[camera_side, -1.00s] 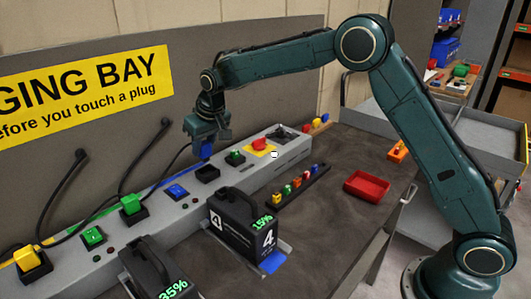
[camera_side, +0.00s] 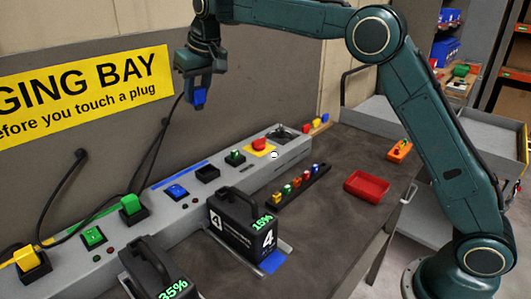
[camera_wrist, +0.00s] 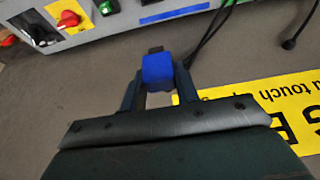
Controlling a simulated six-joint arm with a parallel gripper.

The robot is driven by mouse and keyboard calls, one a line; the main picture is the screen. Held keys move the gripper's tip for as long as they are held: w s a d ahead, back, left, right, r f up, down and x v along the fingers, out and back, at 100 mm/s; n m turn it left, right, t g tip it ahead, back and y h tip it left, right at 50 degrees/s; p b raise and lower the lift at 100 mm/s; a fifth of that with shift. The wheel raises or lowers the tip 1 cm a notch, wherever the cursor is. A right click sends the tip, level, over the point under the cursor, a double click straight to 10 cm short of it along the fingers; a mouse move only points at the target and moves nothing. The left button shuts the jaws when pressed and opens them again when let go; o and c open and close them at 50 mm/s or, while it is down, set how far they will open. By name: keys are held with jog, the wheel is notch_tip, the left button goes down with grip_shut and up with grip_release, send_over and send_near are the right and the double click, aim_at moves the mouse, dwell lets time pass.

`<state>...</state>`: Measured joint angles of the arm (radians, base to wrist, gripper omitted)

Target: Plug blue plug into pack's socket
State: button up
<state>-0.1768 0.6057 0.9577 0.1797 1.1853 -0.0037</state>
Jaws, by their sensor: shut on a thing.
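My gripper (camera_side: 199,95) is shut on the blue plug (camera_side: 199,99) and holds it high above the grey charging rail, in front of the back wall. In the wrist view the blue plug (camera_wrist: 158,69) sits between the two fingers, with a dark cable running from it. The pack (camera_side: 240,222) marked 4 and 15% is a black box with a handle, standing upright on the bench in front of the rail. A blue patch (camera_side: 273,262) lies at its front foot. I cannot make out the pack's socket.
Another pack (camera_side: 150,268) reads 35%. A peg strip (camera_side: 300,187) and red tray (camera_side: 367,186) lie right of pack 4.

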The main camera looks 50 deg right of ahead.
dwell(0.7)
jog(key=shift+s+a+f, duration=0.3)
jog(key=shift+s+a, duration=0.05)
jog(key=shift+s, duration=0.1)
jog(key=s+a+f, duration=0.3)
jog(key=s+f, duration=0.5)
jog(key=s, duration=0.3)
jog(key=shift+s+a, duration=0.3)
jog(key=shift+a, duration=0.1)
jog(key=shift+f, duration=0.15)
jog(key=shift+f, duration=2.75)
jog(key=shift+f, duration=1.25)
jog(key=o, duration=1.1)
